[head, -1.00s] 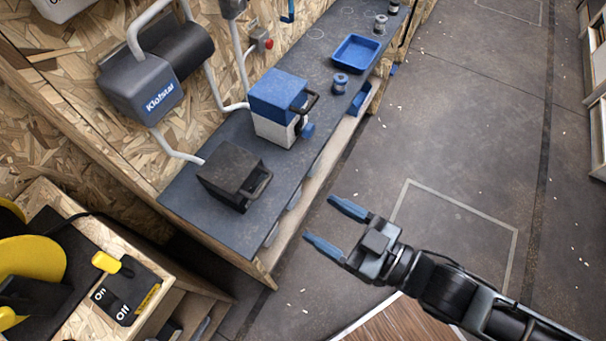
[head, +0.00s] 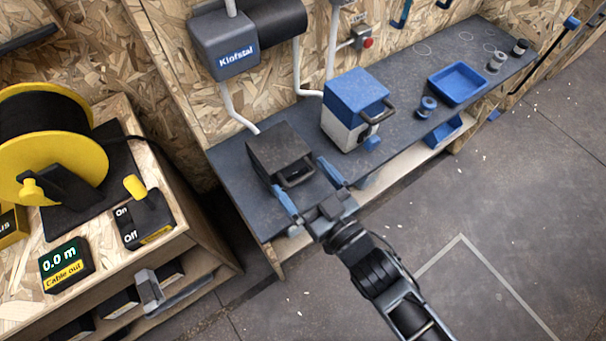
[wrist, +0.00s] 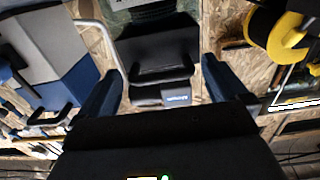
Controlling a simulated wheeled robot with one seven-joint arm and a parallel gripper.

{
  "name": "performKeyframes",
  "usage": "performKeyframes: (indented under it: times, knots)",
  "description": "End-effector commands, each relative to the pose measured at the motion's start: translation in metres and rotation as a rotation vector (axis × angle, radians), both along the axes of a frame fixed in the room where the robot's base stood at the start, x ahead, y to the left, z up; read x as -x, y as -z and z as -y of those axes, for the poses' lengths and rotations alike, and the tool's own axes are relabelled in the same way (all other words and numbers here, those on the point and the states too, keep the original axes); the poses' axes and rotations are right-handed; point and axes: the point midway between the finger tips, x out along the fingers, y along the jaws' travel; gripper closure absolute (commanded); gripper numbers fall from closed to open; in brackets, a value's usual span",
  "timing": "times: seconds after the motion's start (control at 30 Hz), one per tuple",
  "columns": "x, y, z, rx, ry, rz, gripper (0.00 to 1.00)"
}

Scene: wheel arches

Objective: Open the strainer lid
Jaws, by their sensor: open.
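Two lidded boxes with bar handles stand on the bench, and no label tells which one is the strainer. The black box (head: 275,145) has a dark bar handle (head: 298,177) at its front. In the wrist view the black box (wrist: 158,47) sits ahead, its handle (wrist: 160,77) between my fingers in the picture. The blue-topped white box (head: 355,98) stands to its right, with a dark handle and a blue knob; both lids look shut. My gripper (head: 300,176) is open and empty, its blue-tipped fingers in front of the black box. Contact with the handle cannot be told.
The dark bench (head: 235,185) runs along a chipboard wall. A blue tray (head: 458,83) and small spools are farther right. A cabinet with a yellow reel (head: 50,145) is at left. Floor at right is clear.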

Motion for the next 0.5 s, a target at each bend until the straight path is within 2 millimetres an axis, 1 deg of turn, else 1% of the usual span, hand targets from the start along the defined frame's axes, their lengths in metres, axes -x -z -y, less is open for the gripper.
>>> performKeyframes:
  times: [0.1, 0.4, 0.5]
  knots:
    - [-0.0071, -0.0006, -0.0053, -0.001, 0.000, 0.001, 0.00]
    - [-0.0090, 0.0002, -0.0062, 0.000, 0.000, 0.000, 0.00]
    - [-0.0090, 0.0001, -0.0062, 0.000, 0.000, 0.000, 0.09]
